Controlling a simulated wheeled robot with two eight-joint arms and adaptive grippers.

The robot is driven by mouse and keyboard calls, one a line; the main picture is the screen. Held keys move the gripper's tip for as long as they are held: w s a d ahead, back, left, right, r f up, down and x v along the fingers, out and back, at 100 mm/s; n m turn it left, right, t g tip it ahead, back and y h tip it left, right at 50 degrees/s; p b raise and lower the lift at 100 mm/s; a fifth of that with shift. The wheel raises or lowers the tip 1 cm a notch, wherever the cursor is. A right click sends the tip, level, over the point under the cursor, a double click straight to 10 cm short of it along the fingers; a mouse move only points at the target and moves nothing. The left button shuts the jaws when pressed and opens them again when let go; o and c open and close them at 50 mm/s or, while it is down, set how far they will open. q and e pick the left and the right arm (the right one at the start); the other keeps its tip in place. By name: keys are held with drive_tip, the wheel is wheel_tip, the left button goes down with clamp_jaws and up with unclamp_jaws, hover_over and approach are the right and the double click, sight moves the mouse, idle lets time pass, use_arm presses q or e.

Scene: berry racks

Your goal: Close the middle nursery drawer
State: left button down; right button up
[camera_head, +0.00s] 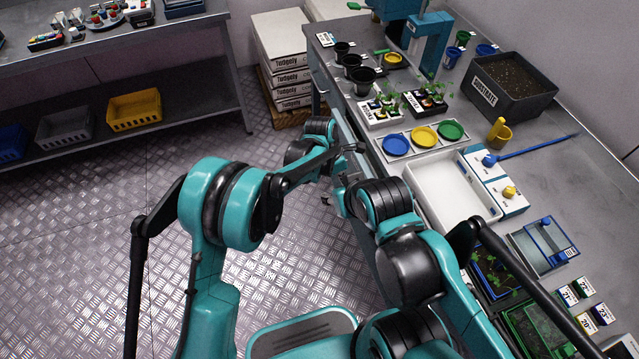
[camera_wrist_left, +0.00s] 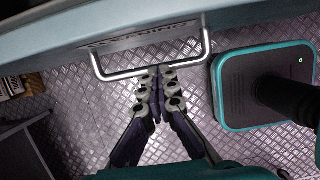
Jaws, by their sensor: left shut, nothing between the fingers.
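A pale blue-grey drawer front (camera_wrist_left: 100,42) fills the top of the left wrist view, with a partly hidden label. Its metal bar handle (camera_wrist_left: 190,62) sticks out towards my fingers. My left gripper (camera_wrist_left: 157,80) is shut and empty, its fingertips right at the handle bar; I cannot tell whether they touch it. In the head view, the drawer front (camera_head: 344,128) appears to stand out a little from the bench's front edge, partly hidden by my arms. How far it is open is unclear. My right arm's links show at the lower middle, but its gripper is not visible.
The workbench (camera_head: 560,180) on the right carries pots, coloured discs, a white tray (camera_head: 418,188) and a substrate bin (camera_head: 500,100). Stacked boxes (camera_head: 285,75) stand beyond it. A shelf rack (camera_head: 200,75) stands at left. The metal floor between is clear.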

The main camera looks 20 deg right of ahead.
sight(359, 169)
use_arm(q)
drive_tip(key=shift+d, duration=2.9)
use_arm(e)
drive_tip(key=shift+r, duration=0.1)
